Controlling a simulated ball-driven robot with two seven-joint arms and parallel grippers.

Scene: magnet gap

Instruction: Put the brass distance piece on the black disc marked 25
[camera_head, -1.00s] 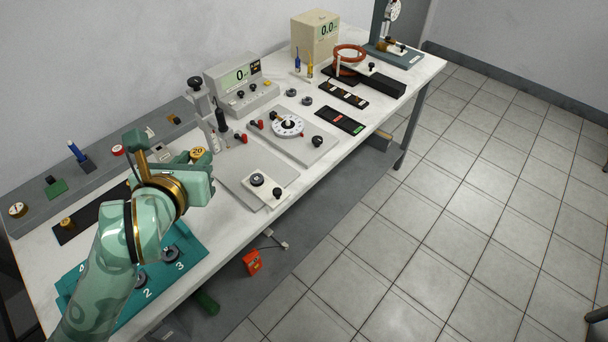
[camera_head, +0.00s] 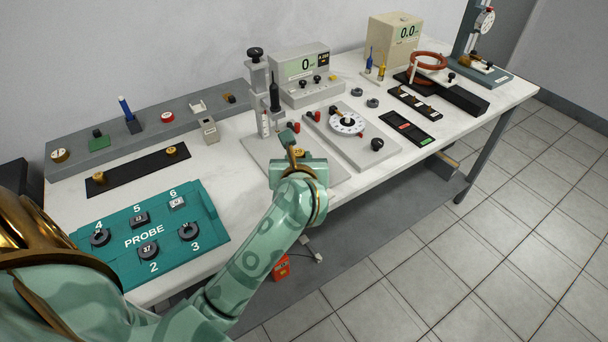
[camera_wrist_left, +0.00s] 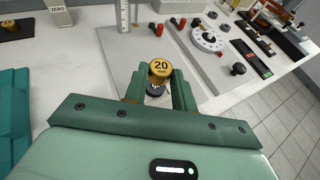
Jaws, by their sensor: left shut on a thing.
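My left gripper (camera_wrist_left: 157,92) is shut on the brass distance piece (camera_wrist_left: 159,69), a short round piece marked 20, in the left wrist view. A black disc (camera_wrist_left: 155,89) shows just below the piece, between the fingers. Its number is not readable, and I cannot tell whether piece and disc touch. In the head view the left gripper (camera_head: 291,153) is over the grey base plate (camera_head: 262,158) beside the upright scale, and it hides the disc. My right gripper is not in view.
The teal PROBE tray (camera_head: 125,262) holds several dark pieces, one marked 37. Two brass pieces sit on a black strip (camera_head: 135,172). The upright scale column (camera_head: 259,95) stands close behind the gripper. A dial plate (camera_head: 357,146) is to the right.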

